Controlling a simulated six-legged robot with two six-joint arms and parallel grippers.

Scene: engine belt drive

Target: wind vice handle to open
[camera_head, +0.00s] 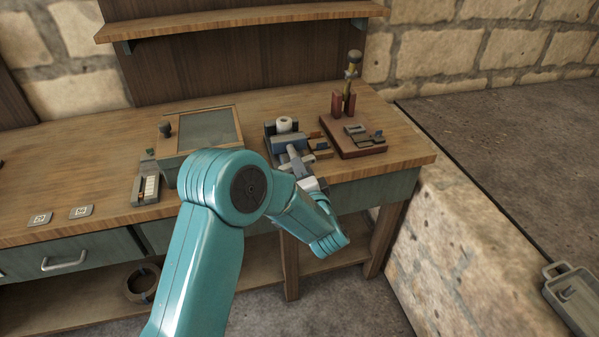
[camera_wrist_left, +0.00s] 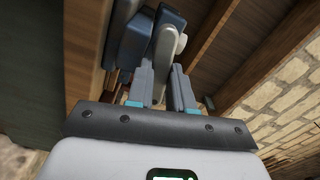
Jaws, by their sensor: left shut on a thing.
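The blue-grey vice (camera_head: 288,141) stands at the front edge of the wooden bench, with a white roll-like piece on top. My left arm reaches up to it from below, and my left gripper (camera_head: 299,168) is small and partly hidden at the vice's front. In the left wrist view my left gripper (camera_wrist_left: 162,82) has its two grey fingers shut on the pale grey vice handle (camera_wrist_left: 163,48). The dark blue vice body (camera_wrist_left: 131,38) is just beyond the fingers there. The vice's jaw gap is not clear. My right gripper does not show.
On the bench (camera_head: 100,190), a brown board (camera_head: 352,145) with small parts lies right of the vice. A framed box (camera_head: 210,130) and a small tray (camera_head: 146,187) are left of it. A shelf (camera_head: 230,22) hangs above. The bench's left front is mostly clear.

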